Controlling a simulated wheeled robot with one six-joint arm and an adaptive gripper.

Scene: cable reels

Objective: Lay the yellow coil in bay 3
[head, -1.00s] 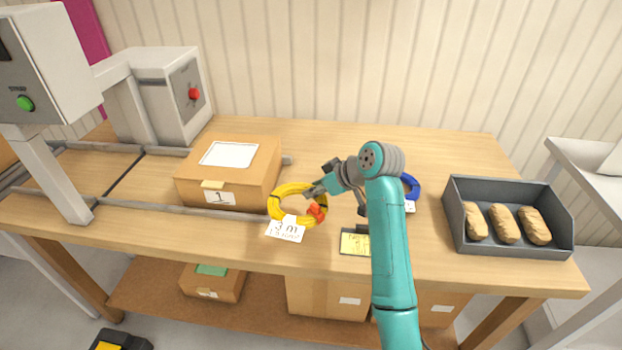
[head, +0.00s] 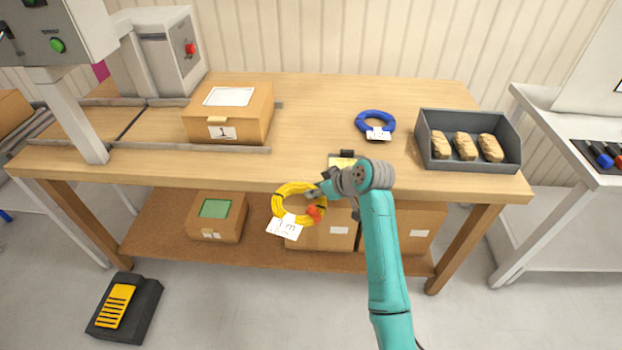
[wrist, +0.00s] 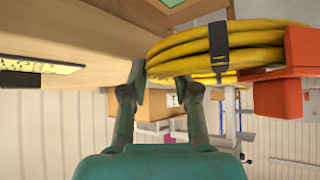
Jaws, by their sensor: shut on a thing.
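The yellow coil (head: 277,207) has dark ties, an orange-red part (head: 314,212) and a white tag (head: 284,228) marked 3. In the head view it appears in front of the table's front edge, off the tabletop. My gripper (head: 318,193) is shut on the coil's right side. In the wrist view, the coil (wrist: 190,53) fills the upper right, with a black strap around its strands and the fingers (wrist: 165,92) against its near end. I cannot make out any bay marked 3.
A carton marked 1 (head: 238,128), a blue coil (head: 375,120) and a grey bin (head: 430,158) with brown packets are on the table (head: 310,125). Cartons (head: 338,237) fill part of the lower shelf (head: 165,228). A black and yellow pedal (head: 142,318) lies on the floor.

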